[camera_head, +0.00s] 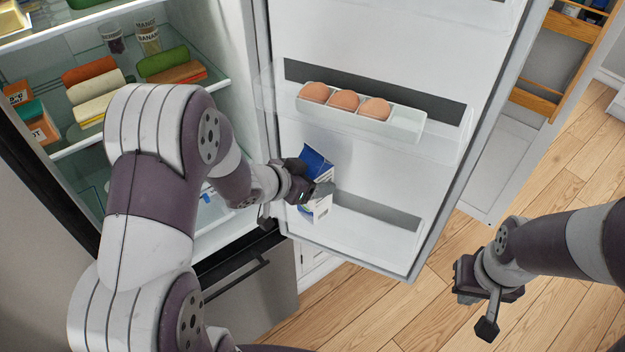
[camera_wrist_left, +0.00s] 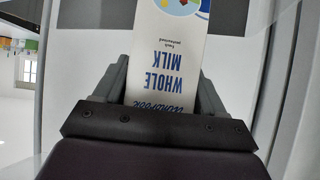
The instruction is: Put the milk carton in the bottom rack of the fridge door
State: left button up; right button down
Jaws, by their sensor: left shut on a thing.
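The milk carton (camera_head: 318,167) is white with a blue top. My left gripper (camera_head: 311,190) is shut on it, in front of the lower part of the open fridge door. In the left wrist view the carton (camera_wrist_left: 168,55) sits between the two fingers of my left gripper (camera_wrist_left: 165,90), its "whole milk" print facing the camera. The bottom rack (camera_head: 375,238) of the fridge door is a clear bin below and right of the carton. I cannot tell whether the carton touches it. My right gripper (camera_head: 480,290) is over the floor at the right; its jaw opening is not clear.
A door rack higher up holds a white egg tray (camera_head: 398,126) with three brown eggs. Fridge shelves (camera_head: 213,82) with food are at the left. A cabinet door with wooden racks (camera_head: 540,102) stands open at the right. The bottom rack's right part looks empty.

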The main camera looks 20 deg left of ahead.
pick_arm(q)
jog(key=shift+w+f, duration=0.2)
jog(key=shift+f, duration=0.3)
jog(key=o, duration=1.7)
jog(key=shift+s, duration=0.15)
jog(key=shift+o, duration=0.2)
jog(key=s+a+r+n+y, duration=0.2)
jog(key=s+a+r+y, duration=0.2)
jog(key=s+a+r, duration=0.3)
jog(key=s+d+f+n+g+y, duration=0.2)
jog(key=s+g, duration=0.6)
jog(key=s, duration=0.4)
notch_tip(320, 180, down, 3)
jog(key=shift+s+d+r+n, duration=0.2)
jog(key=shift+d+n, duration=0.3)
jog(key=shift+n, duration=0.6)
